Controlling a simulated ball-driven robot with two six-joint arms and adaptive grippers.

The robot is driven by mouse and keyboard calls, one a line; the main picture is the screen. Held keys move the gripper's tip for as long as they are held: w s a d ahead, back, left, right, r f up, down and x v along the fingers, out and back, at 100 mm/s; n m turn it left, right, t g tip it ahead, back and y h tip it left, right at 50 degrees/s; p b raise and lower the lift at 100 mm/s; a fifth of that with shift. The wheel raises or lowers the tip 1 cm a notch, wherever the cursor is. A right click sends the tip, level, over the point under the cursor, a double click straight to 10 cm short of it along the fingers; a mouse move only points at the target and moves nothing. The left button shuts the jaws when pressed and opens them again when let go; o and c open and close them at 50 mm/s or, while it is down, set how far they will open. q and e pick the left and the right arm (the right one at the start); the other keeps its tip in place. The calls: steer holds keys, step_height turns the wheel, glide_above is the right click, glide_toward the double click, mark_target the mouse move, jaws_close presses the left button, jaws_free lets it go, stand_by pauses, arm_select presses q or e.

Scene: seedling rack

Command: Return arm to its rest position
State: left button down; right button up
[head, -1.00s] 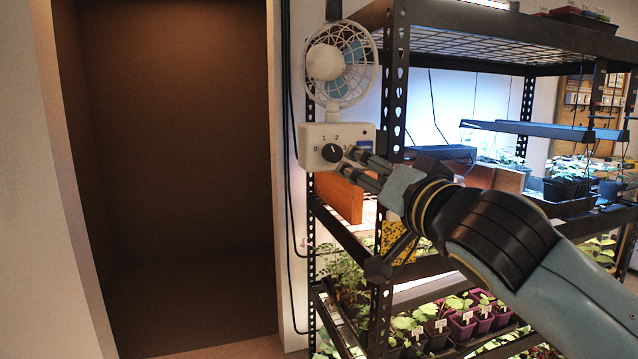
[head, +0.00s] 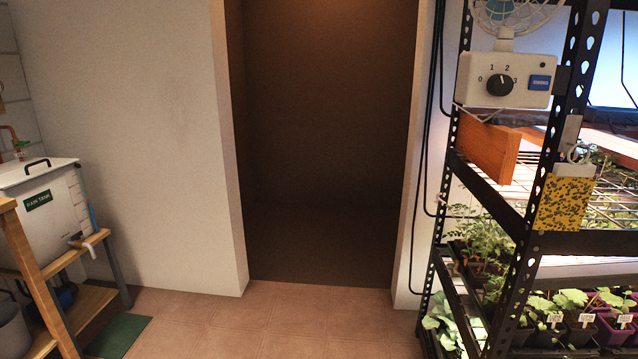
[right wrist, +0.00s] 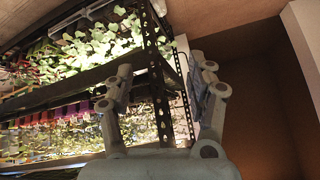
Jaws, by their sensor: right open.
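My right gripper (right wrist: 165,90) shows in the right wrist view with its two fingers spread wide apart and nothing between them. Behind the fingers are a rack post and shelves with seedlings (right wrist: 105,40). Neither gripper shows in the head view now. The fan's control box (head: 505,80) hangs on the rack's corner post at the upper right of the head view. Its dark knob (head: 500,84) sits among the numbers 0 to 3. The fan (head: 505,15) above it is cut off by the top edge.
The black seedling rack (head: 535,240) fills the right side, with a yellow sticky card (head: 567,202) on it. A dark doorway (head: 325,150) stands in the middle. A white tank (head: 40,205) on a wooden stand is at the left. The tiled floor (head: 270,320) between is clear.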

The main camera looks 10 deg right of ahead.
steer(key=s+a+f+n+g, duration=0.1)
steer(key=s+f+n+g, duration=0.1)
steer(key=s+f, duration=0.5)
steer(key=s+a+f+n+g+y+b, duration=0.1)
steer(key=s+f, duration=0.6)
steer(key=s, duration=0.7)
steer(key=s+a+f+n+g, duration=0.3)
steer(key=s+f, duration=0.4)
steer(key=s, duration=0.4)
steer(key=shift+s+a+n+g+y, duration=0.2)
steer(key=shift+n+g+y, duration=0.1)
steer(key=shift+n+y, duration=0.1)
